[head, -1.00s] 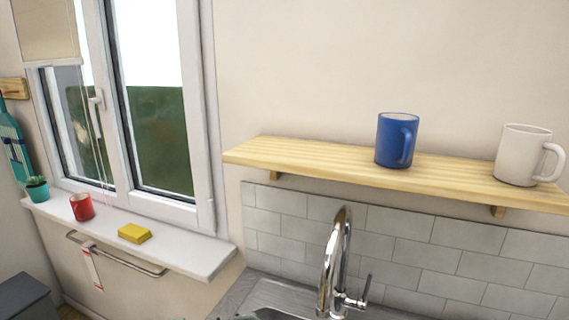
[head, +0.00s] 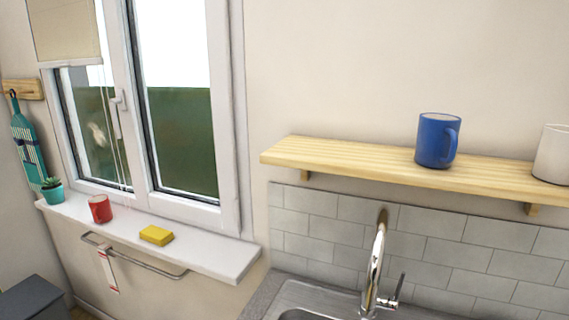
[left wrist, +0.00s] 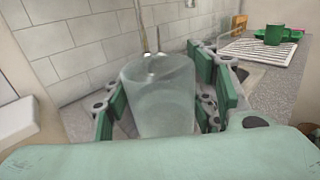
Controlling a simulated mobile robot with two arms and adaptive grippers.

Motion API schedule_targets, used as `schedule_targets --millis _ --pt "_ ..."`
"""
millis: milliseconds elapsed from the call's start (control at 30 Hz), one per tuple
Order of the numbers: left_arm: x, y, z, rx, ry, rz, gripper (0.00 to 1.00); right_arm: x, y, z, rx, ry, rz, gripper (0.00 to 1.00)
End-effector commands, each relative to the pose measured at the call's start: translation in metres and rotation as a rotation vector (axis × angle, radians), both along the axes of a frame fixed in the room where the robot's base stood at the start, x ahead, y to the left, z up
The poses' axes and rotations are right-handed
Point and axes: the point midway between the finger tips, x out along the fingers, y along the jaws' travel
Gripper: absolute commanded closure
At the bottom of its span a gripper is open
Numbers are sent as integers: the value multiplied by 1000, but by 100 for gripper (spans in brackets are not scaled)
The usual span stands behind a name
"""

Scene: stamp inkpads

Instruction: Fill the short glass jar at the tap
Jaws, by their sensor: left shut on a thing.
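The short glass jar (left wrist: 160,100) is clear and roughly upright in the left wrist view, with its wide rim towards the top. My left gripper (left wrist: 158,88) is shut on it, with green pads on both sides of the glass. Whether the jar holds water is unclear. The chrome tap (head: 376,262) stands at the sink (head: 300,288) in the head view, its spout curving up against the tiles. Thin metal parts of the tap (left wrist: 144,35) show behind the jar in the left wrist view. The jar and both grippers are outside the head view.
A wooden shelf (head: 350,165) above the tap bears a blue mug (head: 436,142) and a white mug (head: 554,158). The windowsill (head: 205,253) holds a red cup (head: 99,209), a yellow sponge (head: 156,235) and a potted plant (head: 52,190).

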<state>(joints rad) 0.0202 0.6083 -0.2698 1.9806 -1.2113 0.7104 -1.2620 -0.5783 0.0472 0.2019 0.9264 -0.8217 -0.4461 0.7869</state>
Motion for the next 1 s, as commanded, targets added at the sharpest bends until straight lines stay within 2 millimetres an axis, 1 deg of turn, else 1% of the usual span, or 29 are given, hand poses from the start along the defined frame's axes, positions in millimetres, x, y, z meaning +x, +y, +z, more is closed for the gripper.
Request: schedule_targets --millis 267,467,733,900,1000 --pt "-8 3 -17 1 2 155 85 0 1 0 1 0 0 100" --pt "-20 14 -29 4 2 321 85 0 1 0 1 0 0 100" --pt "-32 28 -34 1 2 469 85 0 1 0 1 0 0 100" --pt "-45 44 -37 -4 6 598 85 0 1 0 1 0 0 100" --pt "-50 52 -37 -6 7 647 85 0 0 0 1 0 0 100"
